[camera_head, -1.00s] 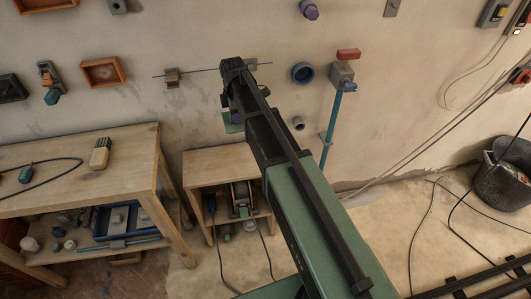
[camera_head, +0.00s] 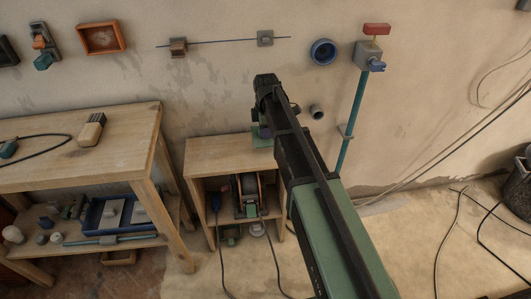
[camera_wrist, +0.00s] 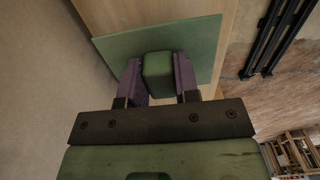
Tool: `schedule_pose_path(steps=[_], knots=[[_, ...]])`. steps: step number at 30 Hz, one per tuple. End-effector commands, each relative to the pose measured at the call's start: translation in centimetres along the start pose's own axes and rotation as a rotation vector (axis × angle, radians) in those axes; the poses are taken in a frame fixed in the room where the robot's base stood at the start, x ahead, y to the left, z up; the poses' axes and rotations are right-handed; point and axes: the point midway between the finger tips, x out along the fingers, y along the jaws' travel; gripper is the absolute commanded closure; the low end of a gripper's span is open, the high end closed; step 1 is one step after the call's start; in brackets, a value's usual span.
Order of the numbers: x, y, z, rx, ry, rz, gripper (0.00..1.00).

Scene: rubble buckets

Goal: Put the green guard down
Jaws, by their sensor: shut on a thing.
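The green guard is a flat green plate (camera_wrist: 205,42) with a raised green block in its middle, seen in the wrist view. My gripper (camera_wrist: 158,72) is shut on that block, one purple finger on each side. In the head view, a strip of the guard (camera_head: 262,141) shows at the back of the small wooden cabinet's top (camera_head: 215,152), beside my gripper (camera_head: 262,128). My arm hides the rest. Wood lies under the plate in the wrist view. I cannot tell whether the plate touches it.
The wall is close behind the cabinet, with a grey pipe stub (camera_head: 317,112) and a teal upright pipe (camera_head: 352,115) to the right. A wooden workbench (camera_head: 70,145) stands left. The left part of the cabinet top is clear. A grinder-like machine (camera_head: 249,190) sits on its shelf.

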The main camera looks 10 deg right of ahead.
Motion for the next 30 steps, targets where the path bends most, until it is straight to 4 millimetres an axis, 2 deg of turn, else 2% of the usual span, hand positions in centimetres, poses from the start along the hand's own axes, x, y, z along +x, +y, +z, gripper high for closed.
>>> schedule_pose_path(steps=[4,10,17,21,22,26,30], knots=[[0.5,0.0,0.0,0.0,0.0,0.0,0.99],[4.6,0.0,0.0,0.0,0.0,0.0,0.99],[4.1,0.0,0.0,0.0,0.0,0.0,1.0],[4.6,0.0,0.0,0.0,0.0,0.0,1.0],[4.5,0.0,0.0,0.0,0.0,0.0,0.68],[4.4,0.0,0.0,0.0,0.0,0.0,0.48],[4.4,0.0,0.0,0.0,0.0,0.0,0.45]])
